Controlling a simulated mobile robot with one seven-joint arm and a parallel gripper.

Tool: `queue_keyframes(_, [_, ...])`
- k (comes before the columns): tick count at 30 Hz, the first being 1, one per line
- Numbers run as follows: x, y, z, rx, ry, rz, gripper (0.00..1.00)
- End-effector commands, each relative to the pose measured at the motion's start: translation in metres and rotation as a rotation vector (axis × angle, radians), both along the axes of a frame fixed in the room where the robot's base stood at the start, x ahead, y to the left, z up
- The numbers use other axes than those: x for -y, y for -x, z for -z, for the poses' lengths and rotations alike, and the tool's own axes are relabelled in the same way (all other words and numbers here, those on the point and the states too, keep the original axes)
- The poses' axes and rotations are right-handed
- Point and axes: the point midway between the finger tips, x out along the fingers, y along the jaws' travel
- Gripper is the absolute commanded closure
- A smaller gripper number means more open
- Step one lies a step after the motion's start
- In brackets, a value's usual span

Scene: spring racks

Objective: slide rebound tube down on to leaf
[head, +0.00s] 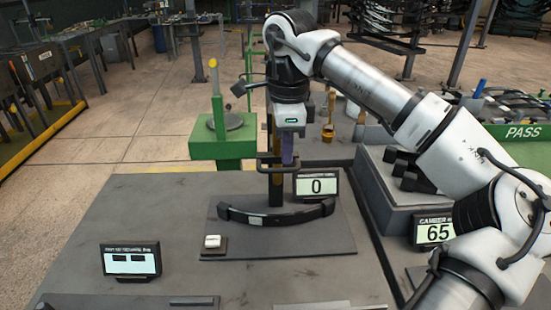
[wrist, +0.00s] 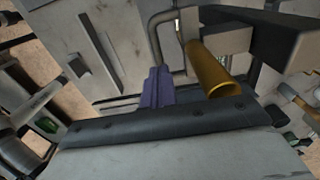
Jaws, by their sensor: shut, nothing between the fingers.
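The rebound tube (wrist: 214,72) is a brass-coloured hollow tube in the wrist view, with its open end towards the camera. In the head view a brownish-yellow upright (head: 276,182) stands behind the leaf; I cannot tell tube from post there. The leaf (head: 275,217) is a dark, curved strip lying on a dark base plate. My gripper (head: 287,150) points down beside the upright, above and behind the leaf. Its purple fingers (wrist: 153,90) are shut and empty, beside the tube and apart from it in the wrist view.
A display reading 0 (head: 317,185) stands right of the upright. A dark loop bracket (head: 263,160) is close to my fingers. Another display (head: 131,260) stands at left.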

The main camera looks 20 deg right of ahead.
Motion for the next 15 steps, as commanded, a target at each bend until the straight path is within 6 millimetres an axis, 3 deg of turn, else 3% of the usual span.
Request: queue_keyframes(15, [0.0, 0.0, 0.024, 0.0, 0.0, 0.0, 1.0])
